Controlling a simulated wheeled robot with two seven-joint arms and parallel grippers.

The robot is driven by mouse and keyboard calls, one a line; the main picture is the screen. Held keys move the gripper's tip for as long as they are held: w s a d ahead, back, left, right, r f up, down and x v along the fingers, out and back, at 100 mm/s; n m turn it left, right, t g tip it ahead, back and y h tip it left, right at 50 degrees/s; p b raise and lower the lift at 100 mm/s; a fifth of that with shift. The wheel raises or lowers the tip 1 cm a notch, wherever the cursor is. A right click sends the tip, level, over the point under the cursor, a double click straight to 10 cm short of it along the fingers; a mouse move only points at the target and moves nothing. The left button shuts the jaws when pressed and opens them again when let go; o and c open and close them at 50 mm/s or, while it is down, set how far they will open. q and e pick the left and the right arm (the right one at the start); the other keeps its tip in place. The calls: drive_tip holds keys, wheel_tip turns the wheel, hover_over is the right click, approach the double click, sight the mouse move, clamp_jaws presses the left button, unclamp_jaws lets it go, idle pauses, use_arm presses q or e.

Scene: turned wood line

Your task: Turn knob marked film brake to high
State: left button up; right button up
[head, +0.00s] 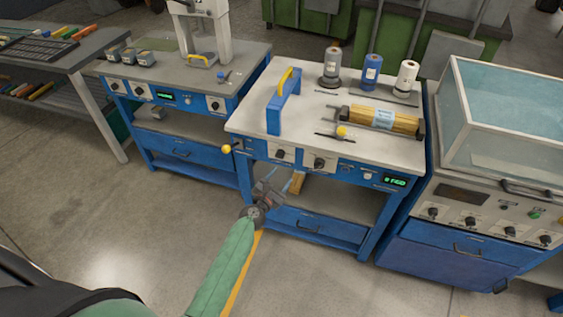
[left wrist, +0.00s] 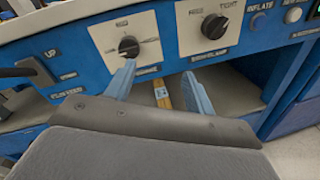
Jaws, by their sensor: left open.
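Two black knobs on white plates sit on the blue front panel of the middle bench: a left knob (head: 280,153) and a right knob (head: 319,163). In the left wrist view the left knob (left wrist: 129,46) and right knob (left wrist: 214,26) show close up. My left gripper (head: 270,187) is open and empty, below and in front of the panel. Its two blue-grey fingers (left wrist: 158,68) point toward the panel, apart from both knobs. My right gripper is not in view.
A lever with a yellow ball (head: 227,148) juts out left of the knobs. A green display (head: 395,182) is at the panel's right end. A wooden piece (head: 297,183) lies on the shelf below. A glass-covered machine (head: 505,125) stands to the right.

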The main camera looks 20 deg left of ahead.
sight(280, 155)
use_arm(q)
drive_tip(key=w+a+n+y, duration=0.3)
drive_tip(key=w+n, duration=0.3)
drive_tip(key=w, duration=0.2)
drive_tip(key=shift+w+r+n+t+p, duration=0.15)
drive_tip(key=shift+r+n+t+p, duration=0.2)
drive_tip(key=shift+r+n+t, duration=0.1)
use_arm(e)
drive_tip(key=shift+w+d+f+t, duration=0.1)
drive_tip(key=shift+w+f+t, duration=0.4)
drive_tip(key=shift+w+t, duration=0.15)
use_arm(q)
drive_tip(key=c, duration=1)
